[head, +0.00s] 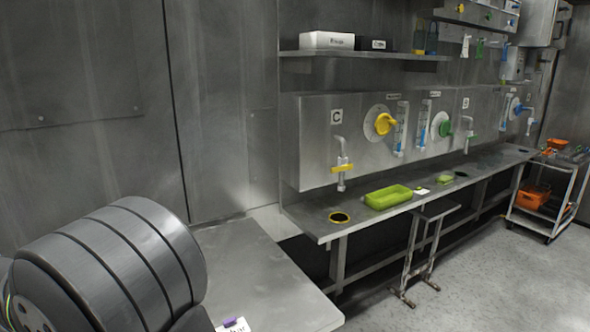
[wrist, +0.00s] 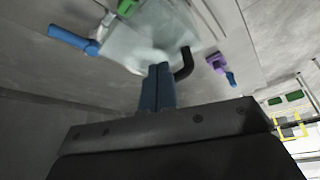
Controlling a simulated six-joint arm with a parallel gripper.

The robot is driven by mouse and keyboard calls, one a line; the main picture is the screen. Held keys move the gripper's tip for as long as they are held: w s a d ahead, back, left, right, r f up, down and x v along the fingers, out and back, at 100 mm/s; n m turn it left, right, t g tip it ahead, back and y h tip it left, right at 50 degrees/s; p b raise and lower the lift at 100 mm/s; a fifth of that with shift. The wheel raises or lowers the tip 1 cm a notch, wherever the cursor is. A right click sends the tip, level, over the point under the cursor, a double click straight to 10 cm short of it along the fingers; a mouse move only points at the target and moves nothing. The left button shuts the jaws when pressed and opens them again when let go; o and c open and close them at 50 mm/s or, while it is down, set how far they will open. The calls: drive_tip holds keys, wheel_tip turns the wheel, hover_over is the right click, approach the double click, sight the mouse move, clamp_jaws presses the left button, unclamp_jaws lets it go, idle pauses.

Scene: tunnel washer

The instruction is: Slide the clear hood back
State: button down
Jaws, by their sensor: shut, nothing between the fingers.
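In the wrist view, the clear hood (wrist: 145,42) is a pale, see-through cover at the upper middle. A black bent handle or tube (wrist: 185,63) shows at its lower right. My gripper (wrist: 158,70) has blue fingers pressed together, with nothing visible between them. The fingertips overlap the hood's lower edge in the picture, just left of the black piece. I cannot tell whether they touch either one. In the head view I make out neither the hood nor my gripper.
In the wrist view, a blue handle (wrist: 75,40) is left of the hood, a green piece (wrist: 127,7) above and a purple piece (wrist: 216,63) right. In the head view, a steel bench (head: 425,200) holds a lime tray (head: 388,197); a cart (head: 548,190) stands far right.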

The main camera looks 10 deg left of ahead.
drive_tip(key=shift+s+a, duration=1.05)
drive_tip(key=shift+s+a, duration=1.05)
drive_tip(key=shift+s, duration=0.05)
drive_tip(key=shift+a, duration=0.1)
drive_tip(key=shift+s+a, duration=1)
drive_tip(key=shift+s, duration=0.15)
wheel_tip(320, 180, up, 6)
